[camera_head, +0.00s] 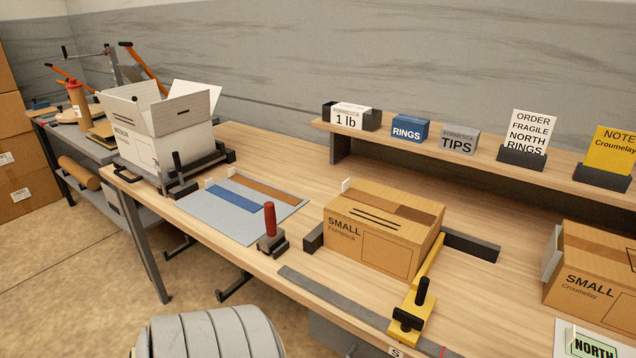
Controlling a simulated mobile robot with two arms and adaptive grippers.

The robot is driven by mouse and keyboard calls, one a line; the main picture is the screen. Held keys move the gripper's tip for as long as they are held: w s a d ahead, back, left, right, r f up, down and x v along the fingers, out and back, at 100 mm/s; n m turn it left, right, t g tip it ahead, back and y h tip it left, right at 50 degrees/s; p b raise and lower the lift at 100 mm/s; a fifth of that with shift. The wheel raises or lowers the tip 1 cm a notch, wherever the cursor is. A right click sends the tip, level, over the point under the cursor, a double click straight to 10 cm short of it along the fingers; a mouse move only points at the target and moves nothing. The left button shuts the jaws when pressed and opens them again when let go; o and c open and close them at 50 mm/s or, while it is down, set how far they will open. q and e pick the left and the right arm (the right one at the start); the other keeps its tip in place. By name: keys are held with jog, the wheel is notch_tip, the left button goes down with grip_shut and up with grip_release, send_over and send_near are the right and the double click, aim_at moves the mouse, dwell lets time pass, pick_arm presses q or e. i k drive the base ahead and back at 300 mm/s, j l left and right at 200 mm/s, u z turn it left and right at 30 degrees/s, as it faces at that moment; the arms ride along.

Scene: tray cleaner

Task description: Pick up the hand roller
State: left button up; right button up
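A tool with an upright red handle (270,219) stands on a dark block-like base (272,244) at the front edge of the wooden bench. It looks like the hand roller, but its roller part cannot be made out. It is at the right front corner of a grey mat (252,231) that carries a blue strip and a brown strip. Neither of my grippers is in view.
A closed SMALL box (350,231) stands right of the red handle, with a yellow bar tool (417,300) beside it. An open white box (158,138) stands at the left, another SMALL box (592,284) at the right. A shelf (470,160) runs along the back.

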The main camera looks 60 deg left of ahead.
aim_at(274, 237)
jog(key=u, duration=2.3)
